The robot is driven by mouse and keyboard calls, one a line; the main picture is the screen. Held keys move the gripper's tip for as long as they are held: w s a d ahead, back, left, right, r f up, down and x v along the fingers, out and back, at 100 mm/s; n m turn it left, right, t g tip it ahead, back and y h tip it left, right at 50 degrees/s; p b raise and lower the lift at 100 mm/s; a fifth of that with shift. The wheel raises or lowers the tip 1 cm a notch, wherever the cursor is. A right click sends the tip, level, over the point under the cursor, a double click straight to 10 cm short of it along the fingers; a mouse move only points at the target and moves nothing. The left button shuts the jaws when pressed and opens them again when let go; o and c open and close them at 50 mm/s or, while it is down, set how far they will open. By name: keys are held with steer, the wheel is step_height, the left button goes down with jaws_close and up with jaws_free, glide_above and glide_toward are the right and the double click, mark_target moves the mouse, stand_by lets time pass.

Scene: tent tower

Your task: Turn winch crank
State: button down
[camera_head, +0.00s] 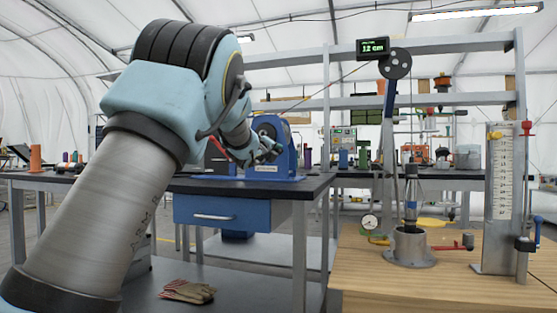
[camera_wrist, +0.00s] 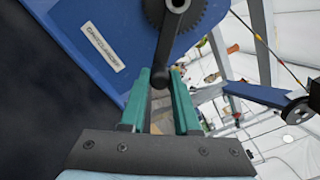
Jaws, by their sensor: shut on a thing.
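The blue winch (camera_head: 287,157) stands on the dark bench top, with a label on its base. In the wrist view its blue side plate (camera_wrist: 85,35), part of a dark gear (camera_wrist: 206,12) and the black crank arm (camera_wrist: 171,45) show. The crank's round end (camera_wrist: 160,78) sits between the two teal fingers of my gripper (camera_wrist: 163,92), which is shut on the crank handle. In the head view my gripper (camera_head: 268,150) reaches the winch's left face; the crank is mostly hidden there by my arm. A small display (camera_head: 373,47) on the frame reads 12 cm.
A ruled scale (camera_head: 499,190) stands right. Gloves (camera_head: 189,291) lie on the lower shelf.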

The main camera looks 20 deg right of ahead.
steer(key=m+b, duration=0.1)
steer(key=w+a+f+m+b, duration=0.1)
steer(key=f+m+b, duration=0.1)
steer(key=m+b, duration=0.1)
steer(key=shift+w+a+f, duration=0.15)
steer(key=shift+w+a, duration=0.15)
steer(key=shift+a, duration=0.05)
steer(key=w+a+m+b, duration=0.1)
steer(key=m, duration=0.1)
steer(key=w+a+m+b, duration=0.1)
steer(key=m+b, duration=0.1)
steer(key=shift+w+a+f+m+b, duration=0.15)
steer(key=shift+a+f+m+b, duration=0.05)
steer(key=shift+f+m+b, duration=0.15)
steer(key=w+a+m+b, duration=0.1)
steer(key=a+m+b, duration=0.1)
steer(key=m, duration=0.1)
steer(key=shift+w+r+m, duration=0.2)
steer(key=shift+w+m, duration=0.05)
steer(key=shift+w, duration=0.15)
steer(key=w+a+m+b, duration=0.1)
steer(key=r+m, duration=0.1)
steer(key=m, duration=0.1)
steer(key=shift+w+a+b, duration=0.35)
step_height(320, 180, up, 10)
steer(key=w+a+m, duration=0.2)
steer(key=m, duration=1.2)
steer(key=shift+w+a+f+m+y+b, duration=0.15)
steer(key=shift+a+m+y+b, duration=0.15)
steer(key=shift+b, duration=0.15)
